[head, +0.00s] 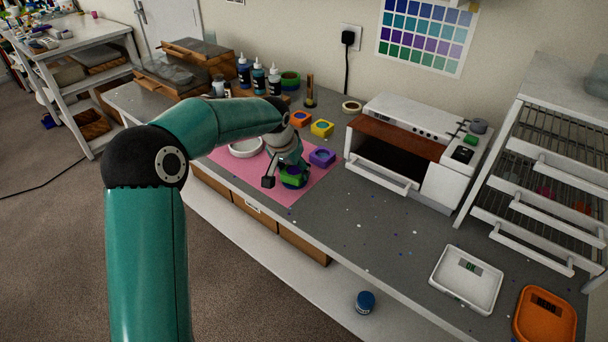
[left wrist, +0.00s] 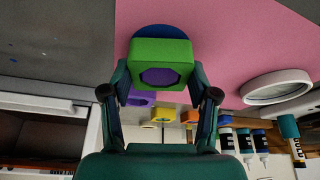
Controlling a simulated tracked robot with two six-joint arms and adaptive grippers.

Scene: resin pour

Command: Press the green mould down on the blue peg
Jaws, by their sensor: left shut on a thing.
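My left gripper (head: 286,174) is over the pink mat and shut on the green mould (head: 294,181). In the left wrist view the green mould (left wrist: 160,52) sits between the two fingers, and its many-sided opening looks purple inside. The blue peg's round base (left wrist: 160,31) shows past the mould's edge, on the pink mat. The rest of the peg is hidden by the mould, and I cannot tell whether the mould is fully down on it. My right gripper is in neither view.
On the pink mat (head: 310,190) are a white ring-shaped dish (head: 245,147) and a purple mould (head: 322,158) close to the gripper. Yellow (head: 322,128) and orange (head: 300,119) moulds stand behind. A white oven (head: 410,130) is to the right. The bench front is mostly clear.

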